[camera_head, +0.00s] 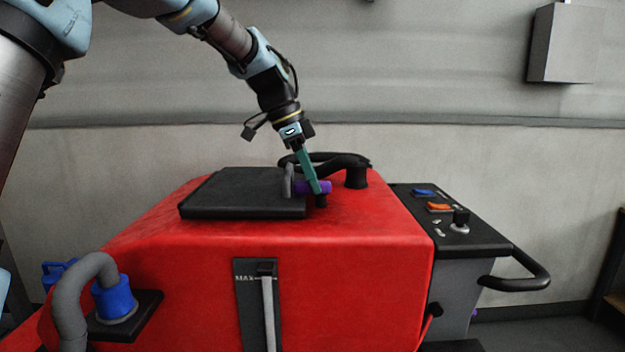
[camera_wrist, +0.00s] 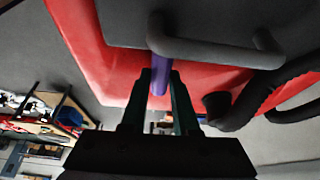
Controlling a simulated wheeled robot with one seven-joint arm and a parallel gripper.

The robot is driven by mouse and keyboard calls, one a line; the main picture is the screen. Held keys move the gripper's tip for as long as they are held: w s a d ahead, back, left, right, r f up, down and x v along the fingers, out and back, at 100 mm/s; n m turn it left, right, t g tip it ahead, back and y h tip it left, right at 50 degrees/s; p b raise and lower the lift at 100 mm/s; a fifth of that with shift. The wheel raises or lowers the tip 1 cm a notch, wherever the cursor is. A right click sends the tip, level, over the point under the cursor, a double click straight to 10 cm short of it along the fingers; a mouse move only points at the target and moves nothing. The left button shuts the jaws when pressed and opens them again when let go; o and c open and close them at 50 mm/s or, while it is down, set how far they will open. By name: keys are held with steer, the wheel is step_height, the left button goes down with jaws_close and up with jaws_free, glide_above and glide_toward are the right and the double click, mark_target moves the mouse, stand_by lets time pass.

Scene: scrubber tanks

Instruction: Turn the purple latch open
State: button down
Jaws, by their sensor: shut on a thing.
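The purple latch (camera_head: 325,187) is a short bar on top of the red machine, at the right edge of the black lid (camera_head: 232,193). A grey curved handle (camera_head: 288,181) stands at its left end. My gripper (camera_head: 318,188) reaches down from above with its green fingers at the latch, and it is shut on it. In the wrist view the purple latch (camera_wrist: 158,62) runs up between the two fingers (camera_wrist: 160,92), towards the grey handle (camera_wrist: 215,52). The finger in front hides part of the latch in the head view.
A black hose (camera_head: 338,161) curves close behind my gripper. A control panel (camera_head: 450,215) with a black handle (camera_head: 520,275) is at the right. A grey hose (camera_head: 68,300) and blue cap (camera_head: 113,297) are at the lower left. The red top around the latch is clear in front.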

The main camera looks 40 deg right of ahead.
steer(key=n, duration=0.1)
steer(key=n+t+b, duration=0.1)
steer(key=n+b, duration=0.1)
steer(key=shift+s+a+f+n+h, duration=0.1)
steer(key=shift+s+a+n+h, duration=0.05)
steer(key=shift+s+n+h, duration=0.2)
steer(key=n, duration=0.1)
steer(key=n+t, duration=0.1)
steer(key=n, duration=0.1)
steer(key=n+t+b, duration=0.1)
steer(key=shift+s+n, duration=0.3)
steer(key=shift+n, duration=0.05)
steer(key=n+t, duration=0.1)
steer(key=n, duration=0.1)
steer(key=n+t, duration=0.1)
steer(key=n, duration=0.2)
steer(key=shift+s, duration=0.4)
steer(key=shift+s+d+n+t+y, duration=0.15)
steer(key=shift+n+t+y, duration=0.2)
steer(key=shift+n, duration=0.7)
steer(key=shift+d+n+t+y, duration=0.15)
steer(key=shift+n+t+y, duration=0.2)
steer(key=shift+n, duration=0.7)
steer(key=c, duration=0.7)
jaws_free()
steer(key=shift+o, duration=0.2)
